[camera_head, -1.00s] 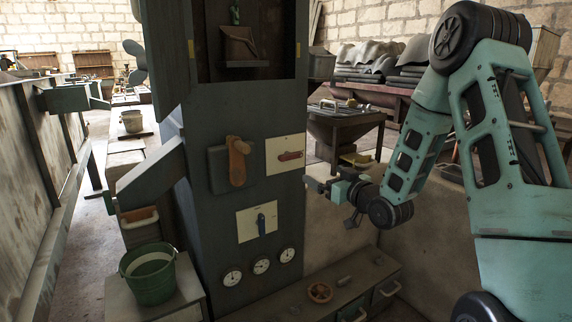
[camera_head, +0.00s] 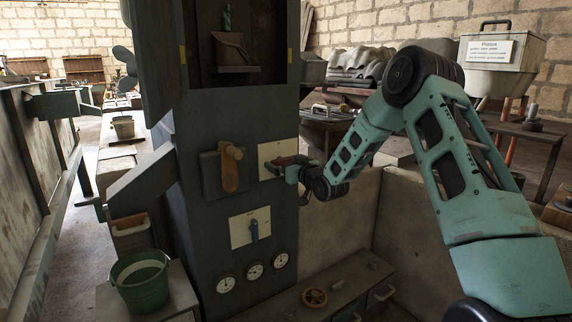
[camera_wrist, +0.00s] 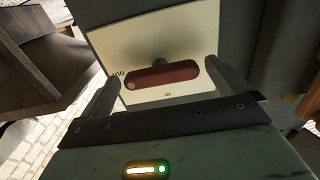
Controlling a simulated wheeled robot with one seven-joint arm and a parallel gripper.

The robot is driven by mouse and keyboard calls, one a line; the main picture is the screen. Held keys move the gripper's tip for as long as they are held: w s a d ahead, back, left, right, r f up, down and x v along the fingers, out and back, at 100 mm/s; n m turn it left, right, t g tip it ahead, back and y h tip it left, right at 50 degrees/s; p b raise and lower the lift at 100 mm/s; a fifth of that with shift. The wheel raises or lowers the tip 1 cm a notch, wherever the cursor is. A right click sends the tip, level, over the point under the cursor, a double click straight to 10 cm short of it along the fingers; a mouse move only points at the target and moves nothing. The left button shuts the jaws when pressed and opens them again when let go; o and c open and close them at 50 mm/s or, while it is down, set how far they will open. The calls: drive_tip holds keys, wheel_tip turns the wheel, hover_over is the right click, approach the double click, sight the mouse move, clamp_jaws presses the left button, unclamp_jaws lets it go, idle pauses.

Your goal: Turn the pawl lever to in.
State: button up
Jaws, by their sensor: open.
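A red lever (camera_wrist: 165,75) on a pale plate (camera_wrist: 112,42) lies crosswise in the wrist view, with a dark pivot behind its middle. Small marks stand at its left end and below it, too small to read surely. My gripper (camera_wrist: 168,88) is open, its two fingers near either end of the lever; I cannot tell whether they touch it. In the head view my gripper (camera_head: 290,172) is at the upper plate (camera_head: 265,152) on the dark cabinet and partly hides the red lever. No readable label names the pawl lever.
An orange-brown lever (camera_head: 231,168) sits on the cabinet left of the plate. A green bucket (camera_head: 140,282) stands at lower left. A low bench (camera_head: 340,285) with a handwheel (camera_head: 314,297) runs along the bottom.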

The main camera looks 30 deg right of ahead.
drive_tip(key=shift+w, duration=0.15)
drive_tip(key=c, duration=0.9)
drive_tip(key=shift+f+b, duration=0.1)
drive_tip(key=shift+b, duration=0.2)
drive_tip(key=n+b, duration=1.7)
drive_tip(key=shift+n, duration=0.3)
